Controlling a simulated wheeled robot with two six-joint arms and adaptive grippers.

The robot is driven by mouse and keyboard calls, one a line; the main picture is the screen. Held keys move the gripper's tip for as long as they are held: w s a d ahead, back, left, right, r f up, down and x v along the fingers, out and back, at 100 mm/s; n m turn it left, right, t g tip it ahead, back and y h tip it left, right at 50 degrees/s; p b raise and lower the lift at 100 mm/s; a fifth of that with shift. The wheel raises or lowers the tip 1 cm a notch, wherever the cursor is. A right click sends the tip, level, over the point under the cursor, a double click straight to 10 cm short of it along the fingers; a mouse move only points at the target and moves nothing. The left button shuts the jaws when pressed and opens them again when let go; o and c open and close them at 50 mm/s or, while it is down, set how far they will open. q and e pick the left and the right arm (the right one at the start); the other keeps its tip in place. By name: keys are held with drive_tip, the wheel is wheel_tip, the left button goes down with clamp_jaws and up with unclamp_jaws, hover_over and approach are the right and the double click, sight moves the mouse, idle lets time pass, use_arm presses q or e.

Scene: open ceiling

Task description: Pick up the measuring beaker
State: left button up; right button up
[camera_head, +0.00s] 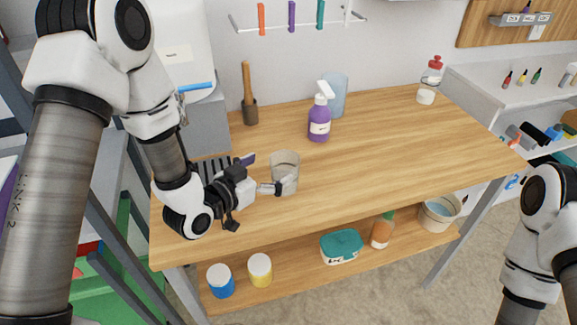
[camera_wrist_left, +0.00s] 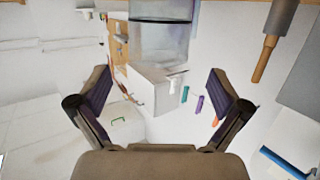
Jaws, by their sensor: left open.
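The clear measuring beaker (camera_head: 285,163) stands upright on the wooden table, toward its front left. My left gripper (camera_head: 270,172) is open right beside it, coming from the left. One finger points past its left side, and the other overlaps its lower part in the picture. I cannot tell whether they touch it. In the left wrist view, the two fingers (camera_wrist_left: 160,96) are spread wide with nothing between the tips. A clear vessel (camera_wrist_left: 161,42), apparently the beaker, shows at the top centre beyond them. My right gripper is out of view; only part of that arm shows.
Behind the beaker stand a purple spray bottle (camera_head: 319,127), a bluish translucent container (camera_head: 338,96) and a wooden-handled tool (camera_head: 249,103). A red-capped bottle (camera_head: 430,80) is at the far right corner. The table's middle and right (camera_head: 400,135) are clear.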

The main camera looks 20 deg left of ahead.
sight(293, 155)
use_arm(q)
drive_tip(key=p+x, duration=0.1)
drive_tip(key=x, duration=0.5)
drive_tip(key=shift+s+r, duration=0.1)
drive_tip(key=shift+s, duration=0.15)
drive_tip(key=shift+c, duration=0.4)
drive_tip(key=c, duration=0.9)
